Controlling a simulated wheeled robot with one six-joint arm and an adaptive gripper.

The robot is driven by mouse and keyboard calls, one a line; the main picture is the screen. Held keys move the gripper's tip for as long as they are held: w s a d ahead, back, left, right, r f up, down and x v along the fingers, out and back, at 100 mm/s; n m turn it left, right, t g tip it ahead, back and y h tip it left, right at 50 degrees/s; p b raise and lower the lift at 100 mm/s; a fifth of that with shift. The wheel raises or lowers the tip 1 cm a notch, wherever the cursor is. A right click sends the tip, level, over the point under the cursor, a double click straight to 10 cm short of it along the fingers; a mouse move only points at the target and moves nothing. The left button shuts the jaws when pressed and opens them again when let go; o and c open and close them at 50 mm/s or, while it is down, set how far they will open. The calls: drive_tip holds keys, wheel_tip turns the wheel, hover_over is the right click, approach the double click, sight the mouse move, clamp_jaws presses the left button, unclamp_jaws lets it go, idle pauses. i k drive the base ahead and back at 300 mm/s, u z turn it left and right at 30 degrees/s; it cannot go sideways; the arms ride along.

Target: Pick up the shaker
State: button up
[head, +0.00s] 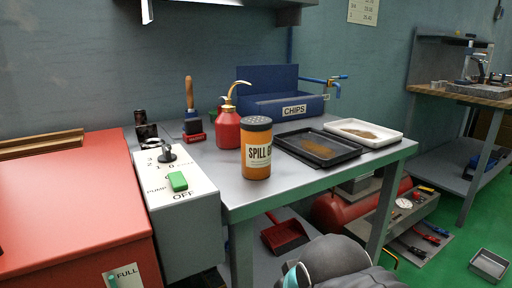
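Grey rounded links of my arm, one with a teal band, show at the bottom of the view, below the table top. My gripper itself is not visible.
A red oil can (228,128) stands close behind the shaker's left side. A dark tray (318,147) and a white tray (363,133) lie to the right, a blue CHIPS bin (293,108) behind. A control box (183,205) stands at the left.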

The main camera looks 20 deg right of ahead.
sight(256, 131)
drive_tip(key=z, duration=0.2)
drive_tip(key=k, duration=0.65)
drive_tip(key=z, duration=0.65)
drive_tip(key=k, duration=0.55)
drive_tip(key=u, duration=0.15)
drive_tip(key=i, duration=0.5)
drive_tip(key=z, duration=0.45)
